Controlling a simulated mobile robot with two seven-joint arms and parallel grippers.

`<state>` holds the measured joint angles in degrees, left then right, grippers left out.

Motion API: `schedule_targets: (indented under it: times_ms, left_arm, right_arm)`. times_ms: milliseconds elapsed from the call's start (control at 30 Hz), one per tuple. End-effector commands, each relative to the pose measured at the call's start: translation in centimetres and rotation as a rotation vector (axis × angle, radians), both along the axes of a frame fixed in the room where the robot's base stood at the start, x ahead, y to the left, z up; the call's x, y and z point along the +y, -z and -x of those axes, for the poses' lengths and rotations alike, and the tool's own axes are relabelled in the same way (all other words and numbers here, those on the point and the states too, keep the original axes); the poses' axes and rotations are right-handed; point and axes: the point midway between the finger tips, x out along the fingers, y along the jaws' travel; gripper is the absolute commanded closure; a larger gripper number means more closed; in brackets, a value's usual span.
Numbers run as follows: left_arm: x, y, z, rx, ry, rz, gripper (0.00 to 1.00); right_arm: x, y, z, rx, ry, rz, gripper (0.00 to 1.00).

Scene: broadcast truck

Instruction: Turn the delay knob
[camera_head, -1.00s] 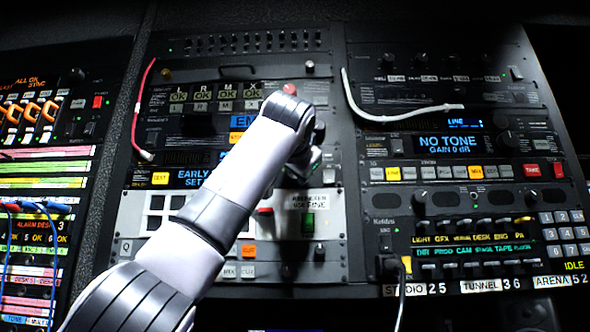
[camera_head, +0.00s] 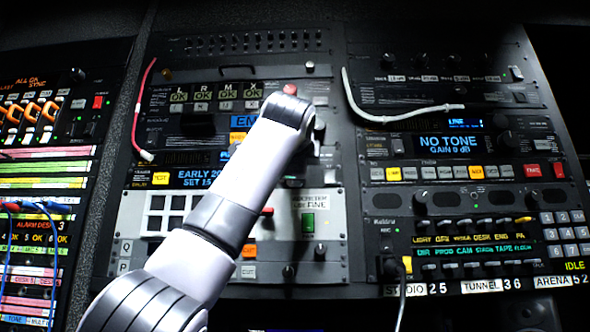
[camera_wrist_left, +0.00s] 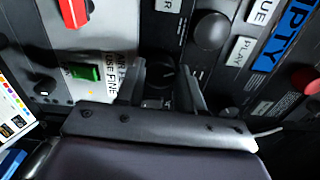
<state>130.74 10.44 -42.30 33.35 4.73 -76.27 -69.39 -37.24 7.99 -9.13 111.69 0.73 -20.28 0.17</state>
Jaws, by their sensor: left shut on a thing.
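My left gripper (camera_wrist_left: 166,88) is against the rack panel, with its two fingers on either side of a dark round knob (camera_wrist_left: 162,74), shut on it. I take this as the delay knob; no label on it is readable. In the head view my own arm hides the knob and most of the gripper. A blue display (camera_head: 195,178) left of the arm reads "EARLY 20" and "SET 15", partly covered by the arm. My right gripper is in neither view.
A larger black knob (camera_wrist_left: 210,30) is close by in the wrist view. A green switch (camera_head: 308,222) and a red lever (camera_wrist_left: 72,12) sit on the pale panel near the hand. White (camera_head: 400,116) and red (camera_head: 138,118) cables hang across the racks.

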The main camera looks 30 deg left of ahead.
Motion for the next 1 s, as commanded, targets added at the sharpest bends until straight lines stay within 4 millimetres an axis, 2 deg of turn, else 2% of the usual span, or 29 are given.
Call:
schedule_targets:
  times_ms: [500, 1000]
  left_arm:
    - [-0.15, 0.09, -0.05, 0.199, 0.003, -0.320, 0.94]
    - [-0.15, 0.17, -0.09, 0.248, 0.003, -0.397, 0.94]
  right_arm:
    - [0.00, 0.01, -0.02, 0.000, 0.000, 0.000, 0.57]
    - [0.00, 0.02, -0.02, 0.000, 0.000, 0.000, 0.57]
